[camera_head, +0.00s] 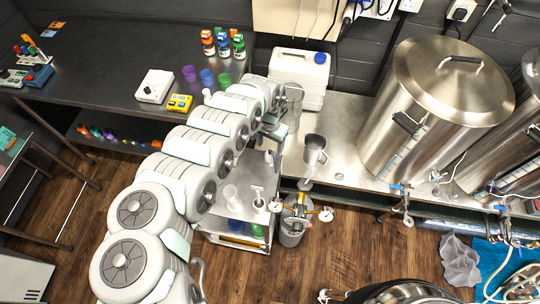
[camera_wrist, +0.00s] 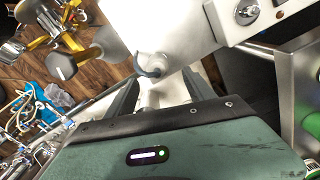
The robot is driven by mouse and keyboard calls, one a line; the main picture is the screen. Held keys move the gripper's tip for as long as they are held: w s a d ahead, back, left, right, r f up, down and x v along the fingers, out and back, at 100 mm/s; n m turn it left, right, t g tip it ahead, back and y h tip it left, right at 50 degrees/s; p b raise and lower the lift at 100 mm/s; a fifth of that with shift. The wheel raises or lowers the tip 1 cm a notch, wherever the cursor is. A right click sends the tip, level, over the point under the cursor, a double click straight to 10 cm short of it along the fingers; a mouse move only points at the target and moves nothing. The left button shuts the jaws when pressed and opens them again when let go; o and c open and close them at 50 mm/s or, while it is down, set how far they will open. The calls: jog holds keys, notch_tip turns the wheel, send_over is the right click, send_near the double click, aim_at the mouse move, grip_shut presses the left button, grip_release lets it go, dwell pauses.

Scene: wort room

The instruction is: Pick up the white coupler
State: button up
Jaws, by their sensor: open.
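My gripper (camera_wrist: 160,78) shows in the wrist view with its two dark fingers spread apart. In the head view my gripper (camera_head: 275,131) is by the left end of the steel bench, above the small cart. Pale shapes show between and beyond the fingers, but I cannot tell whether one is the white coupler. A grey curved piece (camera_wrist: 152,66) lies just beyond the fingertips against a pale surface. In the head view, a small white T-shaped piece (camera_head: 258,194) stands on the cart top; I cannot tell whether it is the coupler.
The cart (camera_head: 224,212) also holds a clear cup (camera_head: 231,191). A metal pitcher (camera_head: 314,149), a white jerrycan (camera_head: 298,78) and a large steel kettle (camera_head: 425,140) stand on the bench. A metal vessel with yellow handles (camera_head: 295,215) is beside the cart. Wooden floor is open in front.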

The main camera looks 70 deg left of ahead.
aim_at(271, 152)
jog(key=shift+f, duration=0.3)
jog(key=f, duration=0.4)
jog(key=shift+d, duration=0.3)
jog(key=shift+f, duration=0.55)
jog(key=shift+a, duration=0.1)
jog(key=shift+c, duration=0.4)
jog(key=shift+s, duration=0.1)
grip_shut()
jog(key=shift+r, duration=0.15)
